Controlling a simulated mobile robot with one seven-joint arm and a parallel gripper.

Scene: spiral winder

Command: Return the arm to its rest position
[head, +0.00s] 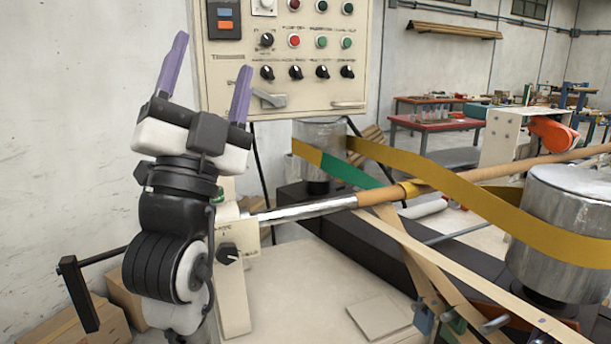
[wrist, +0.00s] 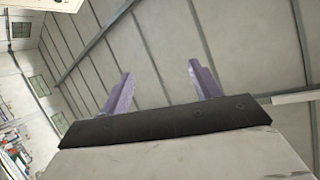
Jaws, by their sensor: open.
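My gripper (head: 207,82) is at the left of the head view, pointing upward, with its two purple fingers spread apart and nothing between them. My arm rises from the bottom edge below it. In the wrist view, the open fingers of my gripper (wrist: 158,90) stand against the ceiling, empty. In the head view, the control panel (head: 290,50) with its buttons and knobs is behind and to the right of the gripper. The right finger overlaps the panel's lower left part in the picture; I cannot tell the distance between them.
The spiral winder's metal mandrel (head: 305,210) extends right from a cream housing (head: 238,240) beside my arm. A yellow belt (head: 460,190) runs between two metal drums, the nearer being the right drum (head: 565,235). Cardboard boxes (head: 75,325) stand at the lower left. The upper left is clear wall.

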